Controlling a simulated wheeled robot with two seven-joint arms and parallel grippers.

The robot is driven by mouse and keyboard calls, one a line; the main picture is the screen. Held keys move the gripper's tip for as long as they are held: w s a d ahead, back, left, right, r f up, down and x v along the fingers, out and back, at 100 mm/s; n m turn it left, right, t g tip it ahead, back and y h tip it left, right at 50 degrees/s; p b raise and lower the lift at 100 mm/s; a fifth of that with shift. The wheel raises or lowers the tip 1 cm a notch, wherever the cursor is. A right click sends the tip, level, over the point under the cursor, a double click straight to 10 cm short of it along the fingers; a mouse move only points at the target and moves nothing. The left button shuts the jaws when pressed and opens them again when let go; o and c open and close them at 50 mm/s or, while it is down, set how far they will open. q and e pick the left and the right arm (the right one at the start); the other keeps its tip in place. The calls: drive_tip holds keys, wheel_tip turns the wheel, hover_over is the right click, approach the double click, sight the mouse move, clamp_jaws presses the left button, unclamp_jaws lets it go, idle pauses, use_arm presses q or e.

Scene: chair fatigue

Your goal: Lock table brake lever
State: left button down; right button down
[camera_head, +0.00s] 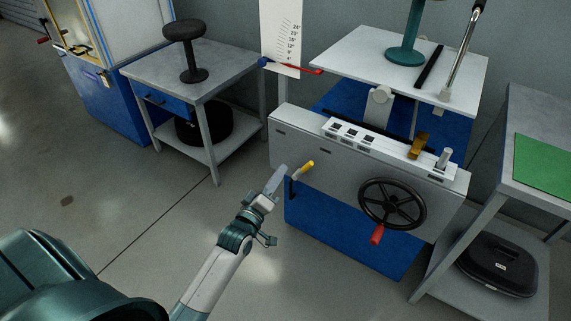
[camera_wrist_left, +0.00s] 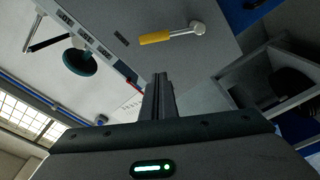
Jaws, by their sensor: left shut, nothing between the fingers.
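A small lever with a yellow grip (camera_head: 307,165) is on the grey front panel of the test machine (camera_head: 335,178), near its left end. Its grip tilts up to the right in the head view. In the left wrist view the yellow grip (camera_wrist_left: 157,38) extends from a round metal pivot on the panel. My left gripper (camera_head: 281,171) is just left of the lever, with a small gap seen between them. Its fingers (camera_wrist_left: 158,80) are closed together, empty, and point toward the panel below the yellow grip in the wrist view. My right gripper is not in view.
A black handwheel (camera_head: 392,204) with a red knob is right of the lever. The white machine table (camera_head: 347,52) carries a teal stand (camera_head: 405,54). A side table (camera_head: 222,78) with a black stool is at left; a bench with a green mat (camera_head: 541,168) is at right.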

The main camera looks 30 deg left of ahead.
use_arm(q)
drive_tip(key=shift+s, duration=1.15)
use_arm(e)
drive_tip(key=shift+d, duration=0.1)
